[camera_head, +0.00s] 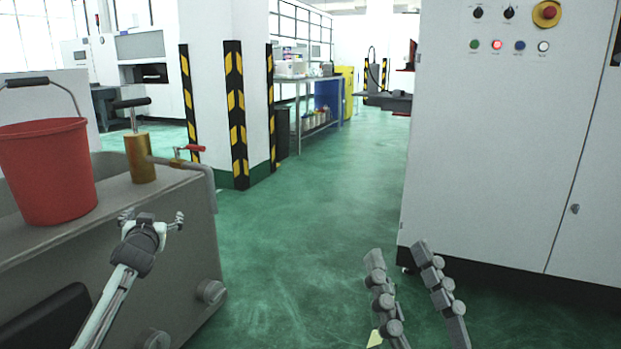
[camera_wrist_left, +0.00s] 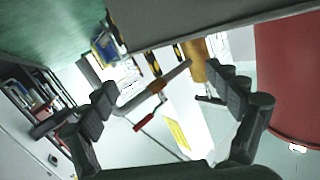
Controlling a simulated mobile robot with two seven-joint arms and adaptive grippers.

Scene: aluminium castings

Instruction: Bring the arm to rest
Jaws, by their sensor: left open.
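My left gripper (camera_head: 151,217) is open and empty, its two fingers spread apart. In the head view it shows in front of the grey tank's side, below the brass pump. In the left wrist view its fingers (camera_wrist_left: 163,92) frame a bent pipe with a red handle (camera_wrist_left: 145,122), with nothing clasped between them. My right gripper (camera_head: 398,254) is low at the bottom right of the head view, its fingers apart and empty, over the green floor.
A red bucket (camera_head: 47,172) and a brass hand pump (camera_head: 140,158) stand on the grey tank (camera_head: 120,215) at left. The grey pipe (camera_head: 200,168) sticks out at its corner. A white cabinet (camera_head: 500,160) stands at right. Green floor (camera_head: 300,210) is clear between.

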